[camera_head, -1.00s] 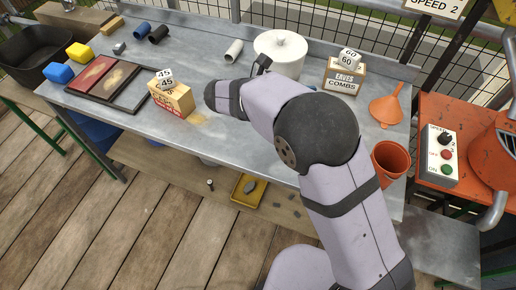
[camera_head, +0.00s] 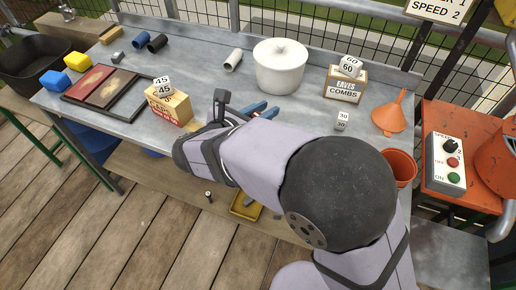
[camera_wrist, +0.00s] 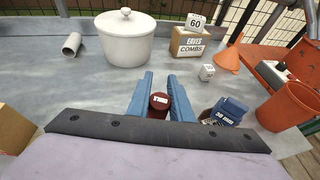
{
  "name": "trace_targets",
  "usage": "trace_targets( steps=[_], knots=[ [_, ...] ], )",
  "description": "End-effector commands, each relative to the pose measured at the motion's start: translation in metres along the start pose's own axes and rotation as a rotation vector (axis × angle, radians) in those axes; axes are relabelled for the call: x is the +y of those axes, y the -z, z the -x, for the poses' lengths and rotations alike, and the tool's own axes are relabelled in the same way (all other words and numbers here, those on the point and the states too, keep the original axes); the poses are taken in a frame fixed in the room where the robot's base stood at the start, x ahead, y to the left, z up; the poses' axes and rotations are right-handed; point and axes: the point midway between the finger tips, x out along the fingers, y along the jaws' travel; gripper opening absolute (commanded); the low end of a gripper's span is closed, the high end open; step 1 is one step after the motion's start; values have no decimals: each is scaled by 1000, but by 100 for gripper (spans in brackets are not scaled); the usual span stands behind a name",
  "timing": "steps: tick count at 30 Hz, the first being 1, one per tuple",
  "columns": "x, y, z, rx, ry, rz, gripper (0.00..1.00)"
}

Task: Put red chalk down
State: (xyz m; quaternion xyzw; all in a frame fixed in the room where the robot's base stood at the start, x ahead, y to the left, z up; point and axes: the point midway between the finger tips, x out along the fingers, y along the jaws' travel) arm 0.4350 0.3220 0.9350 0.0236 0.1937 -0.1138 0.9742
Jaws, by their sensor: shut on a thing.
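The red chalk (camera_wrist: 159,102) shows in the wrist view as a short red cylinder, its round end with a small pale label facing the camera. My gripper (camera_wrist: 160,77) has blue fingers, shut on the red chalk. In the head view, my gripper (camera_head: 266,109) is over the middle of the grey metal bench (camera_head: 210,85), in front of the white lidded pot (camera_head: 281,70). The chalk is hidden there. I cannot tell whether the chalk touches the bench.
A 30 cube (camera_head: 342,121) sits right of my gripper. A dark blue labelled object (camera_wrist: 228,112) lies close to the right finger. The combs box (camera_head: 346,88), orange funnel (camera_head: 390,115) and orange bucket (camera_wrist: 288,106) stand further right. A 45 box (camera_head: 168,106) is left. Bench before the pot is clear.

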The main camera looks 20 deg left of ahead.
Motion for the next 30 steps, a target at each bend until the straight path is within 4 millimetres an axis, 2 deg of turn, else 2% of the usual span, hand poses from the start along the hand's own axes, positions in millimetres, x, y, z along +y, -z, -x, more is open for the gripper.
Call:
trace_targets(
  steps=[12,22,30],
  knots=[
    [-1,51,-21,1,3,5,0],
    [0,60,-25,0,3,2,0],
    [-1,88,-36,1,3,4,0]
  ],
)
